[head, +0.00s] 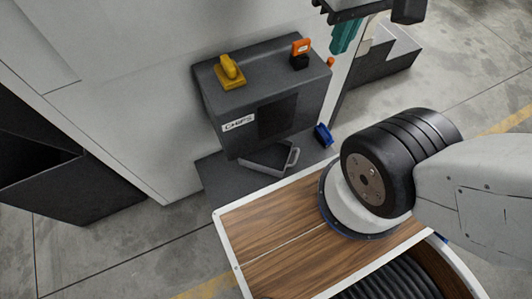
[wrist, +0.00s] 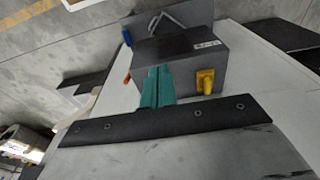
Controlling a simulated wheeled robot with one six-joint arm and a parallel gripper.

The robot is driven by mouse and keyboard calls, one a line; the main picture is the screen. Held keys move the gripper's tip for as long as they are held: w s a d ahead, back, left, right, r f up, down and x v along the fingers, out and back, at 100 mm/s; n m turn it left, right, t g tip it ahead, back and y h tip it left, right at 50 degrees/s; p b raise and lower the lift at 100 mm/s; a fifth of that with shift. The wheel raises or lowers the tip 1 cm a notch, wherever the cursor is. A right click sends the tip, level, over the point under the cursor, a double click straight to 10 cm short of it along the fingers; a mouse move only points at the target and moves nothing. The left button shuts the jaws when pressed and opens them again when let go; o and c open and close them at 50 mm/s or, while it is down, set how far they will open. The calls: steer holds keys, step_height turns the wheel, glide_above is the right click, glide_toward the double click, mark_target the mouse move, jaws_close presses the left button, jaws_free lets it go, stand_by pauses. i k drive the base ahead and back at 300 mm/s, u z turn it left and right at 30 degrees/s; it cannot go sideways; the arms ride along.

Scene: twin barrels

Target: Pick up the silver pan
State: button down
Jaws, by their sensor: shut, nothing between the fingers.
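The silver pan (head: 268,158) sits low on a dark grey ledge, in front of and partly under a dark box marked "CHIPS" (head: 262,100). Its looped handle points right. In the wrist view the pan (wrist: 170,22) is small at the top, beyond the box, and its body is partly hidden. My gripper (head: 345,36) has teal fingers and is at the top right of the head view, above and behind the box. In the wrist view my gripper (wrist: 157,84) is shut and empty, its fingers overlapping the box, apart from the pan.
A yellow knob (head: 230,70) and an orange-and-black switch (head: 300,52) stand on the box. A blue object (head: 323,135) is right of the pan. A dark bin (head: 70,165) stands at left. My wood-topped base is in front. Concrete floor is open at left.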

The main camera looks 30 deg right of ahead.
mark_target(273, 160)
steer(key=u, duration=1.9)
steer(key=k, duration=1)
steer(key=z, duration=2.35)
